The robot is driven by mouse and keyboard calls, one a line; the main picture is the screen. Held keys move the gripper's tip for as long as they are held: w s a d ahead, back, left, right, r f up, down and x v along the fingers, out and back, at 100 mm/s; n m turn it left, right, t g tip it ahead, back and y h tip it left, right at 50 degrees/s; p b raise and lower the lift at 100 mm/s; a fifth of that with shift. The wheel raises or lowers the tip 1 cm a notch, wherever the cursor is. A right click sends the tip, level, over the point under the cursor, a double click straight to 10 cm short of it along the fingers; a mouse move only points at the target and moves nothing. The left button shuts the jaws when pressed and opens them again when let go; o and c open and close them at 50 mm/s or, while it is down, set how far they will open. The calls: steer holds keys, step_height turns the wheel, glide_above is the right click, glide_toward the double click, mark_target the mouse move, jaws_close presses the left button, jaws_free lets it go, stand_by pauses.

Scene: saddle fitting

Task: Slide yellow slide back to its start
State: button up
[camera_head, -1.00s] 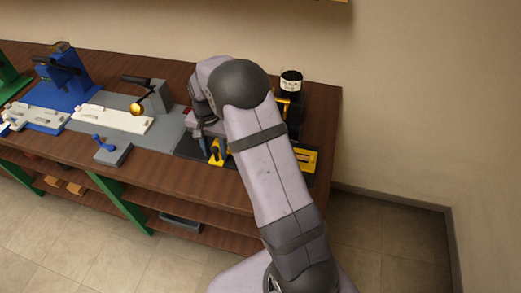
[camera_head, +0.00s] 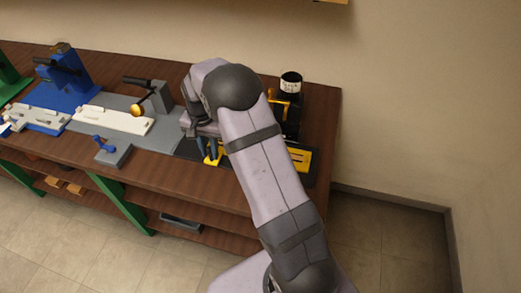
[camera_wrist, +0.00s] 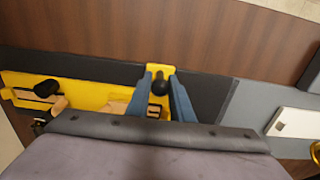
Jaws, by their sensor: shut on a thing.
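The yellow slide (camera_wrist: 158,68) carries an upright black knob (camera_wrist: 160,87), seen in the wrist view. My gripper (camera_wrist: 161,84) is shut on this knob, its two blue fingers on either side. In the head view the slide's yellow end (camera_head: 212,160) shows just below my gripper (camera_head: 208,148), and my arm hides much of the fixture. The slide lies on a dark base strip (camera_wrist: 90,66). A yellow plate (camera_wrist: 85,92) with another black knob (camera_wrist: 46,88) extends to the left in the wrist view; part of it is behind my wrist.
A grey fixture with a white block (camera_head: 112,118) and a gold ball (camera_head: 137,109) stands to the left. A small grey block with a blue lever (camera_head: 105,145) is at the front edge. A black, white-labelled cylinder (camera_head: 291,82) stands behind my arm.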

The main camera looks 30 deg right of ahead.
steer(key=shift+w+a, duration=0.1)
steer(key=shift+w+a, duration=0.5)
steer(key=shift+w, duration=0.05)
steer(key=shift+w+a+p, duration=0.45)
steer(key=shift+w+a, duration=0.25)
steer(key=shift+w+a, duration=0.55)
steer(key=shift+w+a+p, duration=0.4)
steer(key=shift+w+a, duration=0.25)
steer(key=shift+a, duration=0.05)
steer(key=shift+w, duration=0.1)
